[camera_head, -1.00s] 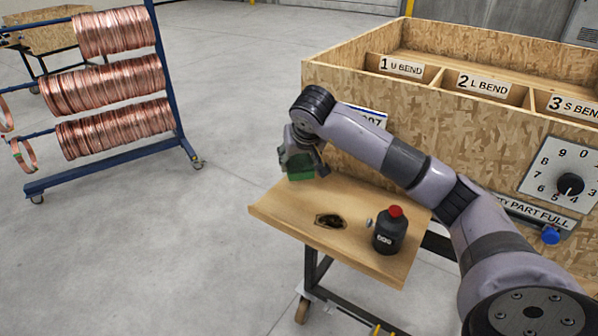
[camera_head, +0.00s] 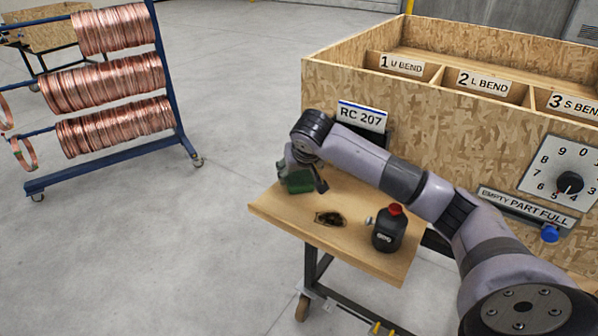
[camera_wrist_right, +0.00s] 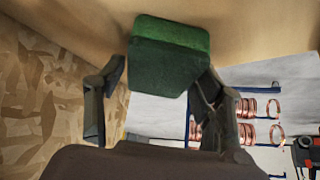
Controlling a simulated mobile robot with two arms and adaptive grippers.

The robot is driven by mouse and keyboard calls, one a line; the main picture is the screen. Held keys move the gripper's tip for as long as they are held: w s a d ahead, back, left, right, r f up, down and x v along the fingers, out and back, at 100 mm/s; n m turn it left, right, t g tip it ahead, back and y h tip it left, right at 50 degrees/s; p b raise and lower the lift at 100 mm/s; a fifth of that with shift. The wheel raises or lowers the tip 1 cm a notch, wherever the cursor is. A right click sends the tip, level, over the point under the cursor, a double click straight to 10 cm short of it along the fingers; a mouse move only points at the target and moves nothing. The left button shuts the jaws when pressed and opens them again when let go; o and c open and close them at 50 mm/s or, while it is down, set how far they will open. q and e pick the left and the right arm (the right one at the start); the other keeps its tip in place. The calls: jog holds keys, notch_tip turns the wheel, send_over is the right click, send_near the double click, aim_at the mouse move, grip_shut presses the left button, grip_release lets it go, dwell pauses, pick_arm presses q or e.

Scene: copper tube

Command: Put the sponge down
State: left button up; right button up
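The green sponge (camera_head: 300,182) lies at the far left corner of the small wooden table (camera_head: 275,209). My right gripper (camera_head: 302,178) is just above and around it, its fingers spread with one on each side. In the right wrist view the sponge (camera_wrist_right: 170,58) sits against the wooden surface, beyond and between the fingertips (camera_wrist_right: 160,82). A small gap shows at the left finger; the right finger overlaps the sponge's edge, so contact there is unclear. My left gripper is not in view.
A large wooden crate (camera_head: 420,130) with labelled compartments stands behind. A blue rack of copper coils (camera_head: 110,90) is at the left.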

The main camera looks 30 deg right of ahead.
jog(key=shift+o, duration=0.9)
jog(key=shift+r, duration=0.3)
jog(key=v, duration=1.2)
jog(key=shift+b, duration=0.45)
jog(key=shift+f, duration=0.15)
